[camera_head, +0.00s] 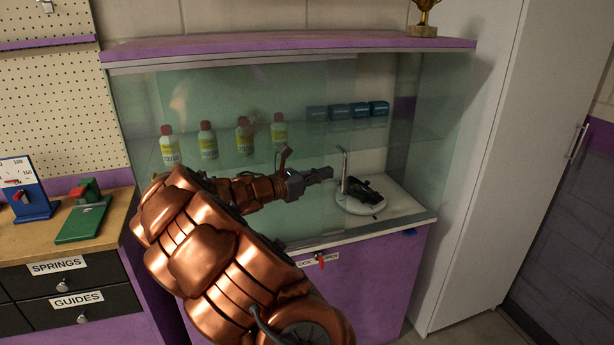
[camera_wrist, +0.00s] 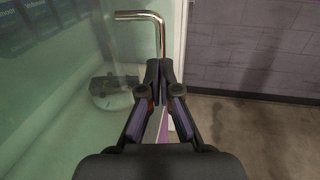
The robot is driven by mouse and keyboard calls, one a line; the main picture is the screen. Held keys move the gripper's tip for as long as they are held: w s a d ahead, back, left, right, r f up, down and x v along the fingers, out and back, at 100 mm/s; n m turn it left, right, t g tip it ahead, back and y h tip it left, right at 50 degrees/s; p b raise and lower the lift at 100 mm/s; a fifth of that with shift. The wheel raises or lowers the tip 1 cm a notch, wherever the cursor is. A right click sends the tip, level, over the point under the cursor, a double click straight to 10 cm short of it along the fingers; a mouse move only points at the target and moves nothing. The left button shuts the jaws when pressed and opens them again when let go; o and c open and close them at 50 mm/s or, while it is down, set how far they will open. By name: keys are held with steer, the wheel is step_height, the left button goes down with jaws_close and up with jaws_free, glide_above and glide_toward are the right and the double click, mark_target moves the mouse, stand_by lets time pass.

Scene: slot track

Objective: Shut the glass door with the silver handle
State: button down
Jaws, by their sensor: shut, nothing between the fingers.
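The glass door (camera_head: 235,88) is a greenish pane on the front of the display cabinet. It covers the left and middle, and an unglazed-looking gap shows to its right. The silver handle (camera_head: 344,163) is a slim upright bar near the pane's right edge. In the wrist view the handle (camera_wrist: 158,28) is a bent, shiny L-shaped bar just beyond my fingertips. My gripper (camera_head: 330,173) is shut and empty, its tips just left of the handle in the head view. In the wrist view the gripper (camera_wrist: 160,68) overlaps the handle's lower end; I cannot tell whether they touch.
A round white stand (camera_head: 352,205) with a black object sits inside at the right. Several bottles (camera_head: 208,140) and blue boxes (camera_head: 340,111) stand on the shelf. A red key-like piece (camera_head: 321,260) is at the cabinet front. A tall white cabinet (camera_head: 500,160) stands at right.

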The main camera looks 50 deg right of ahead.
steer(key=shift+x, duration=1.6)
steer(key=shift+w+p, duration=0.2)
steer(key=shift+p, duration=0.1)
